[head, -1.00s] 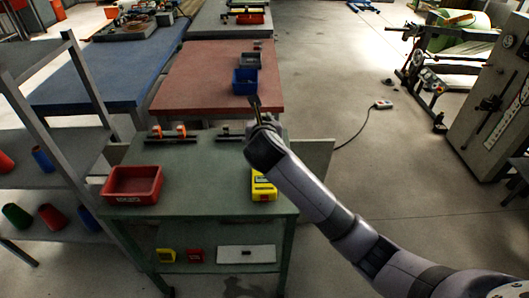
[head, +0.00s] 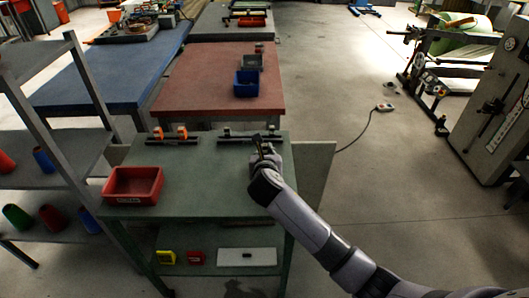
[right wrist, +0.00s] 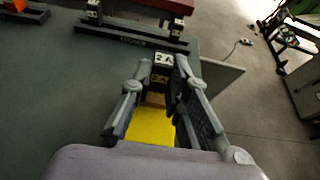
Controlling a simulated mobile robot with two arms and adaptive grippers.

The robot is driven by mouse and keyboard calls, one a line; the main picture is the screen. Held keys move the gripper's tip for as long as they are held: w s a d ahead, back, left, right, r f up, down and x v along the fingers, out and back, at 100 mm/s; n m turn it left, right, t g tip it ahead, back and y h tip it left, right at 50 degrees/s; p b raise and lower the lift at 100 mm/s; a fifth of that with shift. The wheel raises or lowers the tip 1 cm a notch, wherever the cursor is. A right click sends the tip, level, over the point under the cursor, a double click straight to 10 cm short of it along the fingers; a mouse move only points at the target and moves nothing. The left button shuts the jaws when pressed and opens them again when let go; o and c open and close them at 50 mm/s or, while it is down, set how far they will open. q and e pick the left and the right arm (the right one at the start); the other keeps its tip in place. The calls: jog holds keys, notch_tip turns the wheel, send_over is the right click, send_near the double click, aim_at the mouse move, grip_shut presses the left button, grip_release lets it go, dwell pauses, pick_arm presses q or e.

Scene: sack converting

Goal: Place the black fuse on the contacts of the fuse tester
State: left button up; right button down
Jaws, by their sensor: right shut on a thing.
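My right gripper (head: 266,148) is over the back right of the green table; in the right wrist view (right wrist: 165,66) its fingers are shut on the black fuse (right wrist: 160,86). The fuse carries a white label reading 2A and a tan part lower down. In the head view a dark piece, seemingly the fuse, shows at the fingertips. A yellow thing (right wrist: 150,128), seemingly the fuse tester, shows between and below the fingers; my arm hides it in the head view. Its contacts are not visible, and I cannot tell whether the fuse touches it. My left gripper is not in view.
A black rail with labelled posts (right wrist: 130,36) lies behind the gripper; another rail with orange pieces (head: 172,140) is left of it. A red bin (head: 133,186) stands at the table's left. The table's middle is clear. A blue bin (head: 246,86) is on the red table beyond.

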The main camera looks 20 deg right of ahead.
jog(key=shift+f, duration=0.15)
jog(key=shift+f, duration=0.45)
jog(key=c, duration=1.5)
grip_release()
jog(key=shift+c, duration=0.2)
jog(key=shift+r, duration=0.25)
jog(key=v, duration=1.2)
jog(key=shift+r, duration=0.25)
